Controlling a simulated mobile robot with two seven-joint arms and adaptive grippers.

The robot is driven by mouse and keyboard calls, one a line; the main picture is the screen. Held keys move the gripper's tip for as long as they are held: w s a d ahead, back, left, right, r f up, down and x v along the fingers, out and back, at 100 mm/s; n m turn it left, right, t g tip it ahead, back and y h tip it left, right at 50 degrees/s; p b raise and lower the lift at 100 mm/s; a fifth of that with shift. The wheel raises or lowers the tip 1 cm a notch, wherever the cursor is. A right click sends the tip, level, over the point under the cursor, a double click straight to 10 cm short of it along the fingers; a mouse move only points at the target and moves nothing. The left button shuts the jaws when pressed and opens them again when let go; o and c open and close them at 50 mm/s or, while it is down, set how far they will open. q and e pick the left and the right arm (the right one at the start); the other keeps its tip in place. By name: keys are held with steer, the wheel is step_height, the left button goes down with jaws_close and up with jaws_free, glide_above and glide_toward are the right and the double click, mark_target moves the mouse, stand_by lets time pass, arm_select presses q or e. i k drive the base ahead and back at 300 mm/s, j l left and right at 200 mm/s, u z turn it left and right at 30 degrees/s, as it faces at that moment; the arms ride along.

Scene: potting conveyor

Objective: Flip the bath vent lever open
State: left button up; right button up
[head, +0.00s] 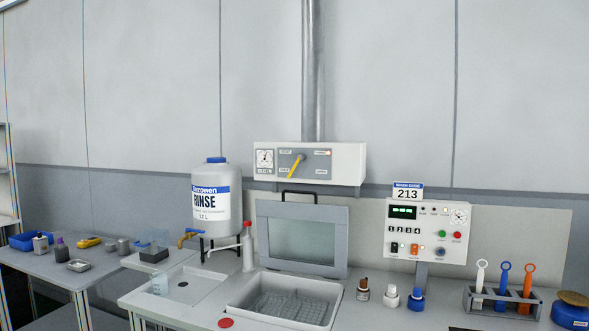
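A white control box (346,163) is on the wall above the bath, with a round metal duct (310,70) rising from its top. A yellow lever (296,166) on its grey front plate tilts, with one end up to the right and the other down to the left. It looks like the vent lever, but the small labels around it are too small to read. The grey bath (240,299) sits below in the bench, its windowed lid (347,240) standing raised behind it. Neither of my grippers is in view.
A rinse tank (209,178) with a yellow tap stands left of the box. A panel (455,233) with buttons stands to the right. Several small bottles and a rack of coloured tools (508,303) stand on the right bench. A side table (50,260) holds small items.

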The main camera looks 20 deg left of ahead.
mark_target(301, 157)
steer(key=i+j+z, duration=0.2)
steer(key=j, duration=2.1)
steer(key=k+j+z, duration=0.2)
steer(key=j, duration=2.1)
